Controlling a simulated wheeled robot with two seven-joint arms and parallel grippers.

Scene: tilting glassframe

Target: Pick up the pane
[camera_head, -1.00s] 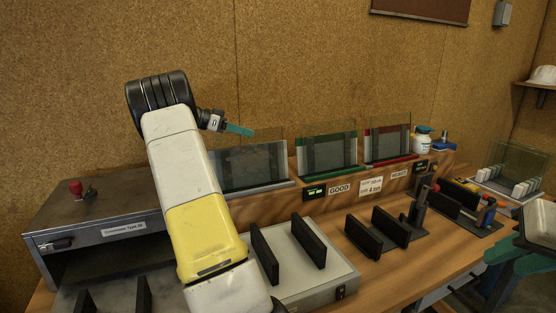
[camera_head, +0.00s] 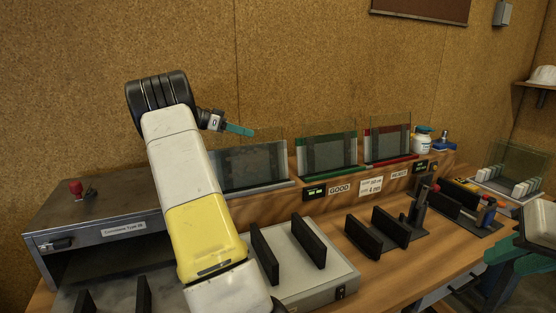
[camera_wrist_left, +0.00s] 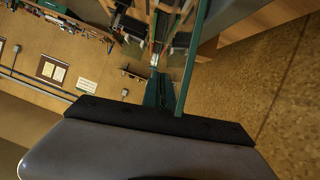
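A clear pane (camera_head: 262,163) stands upright in the grey rack at the left of the shelf in the head view. My left gripper (camera_head: 239,130) is at the upper left edge of this pane, with a teal finger in front of it; contact is unclear.
Glass also stands in the green rack (camera_head: 329,172) marked GOOD and the red rack (camera_head: 391,158) marked REJECT. A grey machine (camera_head: 95,205) stands at left. A light box with black uprights (camera_head: 308,242) and a black stand (camera_head: 364,237) are in front. A bottle (camera_head: 422,140) stands at right.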

